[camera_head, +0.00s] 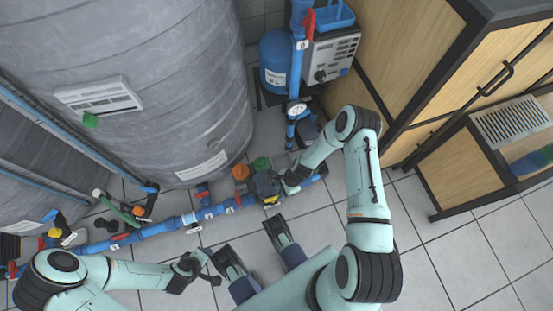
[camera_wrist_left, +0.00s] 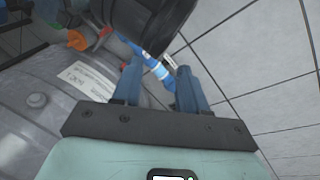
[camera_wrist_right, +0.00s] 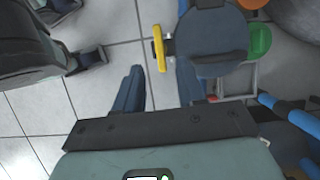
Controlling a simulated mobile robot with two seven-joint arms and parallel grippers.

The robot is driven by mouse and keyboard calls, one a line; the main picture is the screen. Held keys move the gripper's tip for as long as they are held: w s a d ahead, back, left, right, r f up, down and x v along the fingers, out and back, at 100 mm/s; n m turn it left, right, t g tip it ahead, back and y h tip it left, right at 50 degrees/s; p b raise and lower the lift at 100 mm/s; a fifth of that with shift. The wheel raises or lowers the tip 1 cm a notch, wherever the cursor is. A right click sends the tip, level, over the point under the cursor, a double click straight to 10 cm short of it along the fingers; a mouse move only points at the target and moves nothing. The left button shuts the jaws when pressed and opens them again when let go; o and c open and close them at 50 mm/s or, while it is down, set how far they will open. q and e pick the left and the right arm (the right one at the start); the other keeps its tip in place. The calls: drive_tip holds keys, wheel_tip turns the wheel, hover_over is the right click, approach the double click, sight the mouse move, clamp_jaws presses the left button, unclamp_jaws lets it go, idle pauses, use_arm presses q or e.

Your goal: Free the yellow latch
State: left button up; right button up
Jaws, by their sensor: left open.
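The yellow latch (camera_wrist_right: 159,47) is on the side of a dark round housing (camera_wrist_right: 213,38) in the right wrist view. In the head view the latch (camera_head: 271,200) shows small at the housing's (camera_head: 265,184) lower edge. My right gripper (camera_wrist_right: 157,85) is open and empty. Its right finger overlaps the housing's edge in the picture, and the latch appears beyond the gap; contact cannot be told. In the head view my right gripper (camera_head: 291,184) is just right of the housing. My left gripper (camera_wrist_left: 158,82) is open and empty, away from the latch, at the lower left of the head view (camera_head: 204,265).
A blue pipe (camera_head: 155,229) runs along the floor in front of a large grey tank (camera_head: 140,80). Orange (camera_head: 241,172) and green (camera_head: 262,163) caps sit beside the housing. A wooden cabinet (camera_head: 400,60) stands at the right. Tiled floor (camera_head: 440,260) is clear at lower right.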

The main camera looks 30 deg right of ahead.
use_arm(q)
drive_tip(key=s+r, duration=0.1)
drive_tip(key=s+d+r+g+p, duration=0.1)
drive_tip(key=s, duration=0.1)
drive_tip(key=shift+d+h, duration=0.2)
drive_tip(key=shift+h, duration=0.1)
use_arm(e)
drive_tip(key=v, duration=0.6)
drive_tip(key=shift+r, duration=0.2)
drive_tip(key=shift+d, duration=0.1)
